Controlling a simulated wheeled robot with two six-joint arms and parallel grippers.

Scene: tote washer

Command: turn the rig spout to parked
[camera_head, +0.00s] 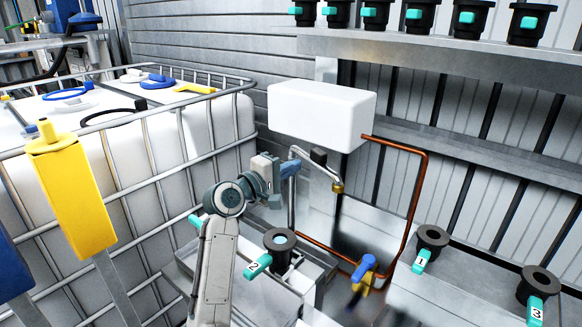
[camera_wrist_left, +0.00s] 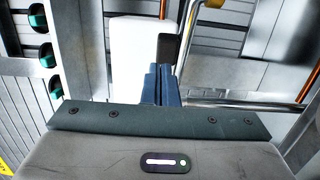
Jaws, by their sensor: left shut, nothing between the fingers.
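The rig spout (camera_head: 326,170) is a chrome bent pipe in the middle of the head view. It rises from an upright chrome post, has a black block (camera_head: 318,156) near its bend and ends in a brass tip (camera_head: 338,187). My left gripper (camera_head: 291,169) is at the left of the spout's top bend, with its blue fingers shut and empty. In the left wrist view the shut fingers (camera_wrist_left: 162,85) lie close beside the black block (camera_wrist_left: 167,47) and the chrome pipe (camera_wrist_left: 187,35). I cannot tell whether they touch. My right gripper is not in view.
A white tank (camera_head: 320,115) hangs behind the spout. A copper pipe (camera_head: 424,185) runs down its right to a blue-handled valve (camera_head: 364,267). Black cup 2 (camera_head: 279,246) stands below my gripper; cups 1 (camera_head: 432,237) and 3 (camera_head: 540,282) stand right. A caged white tote (camera_head: 150,150) fills the left.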

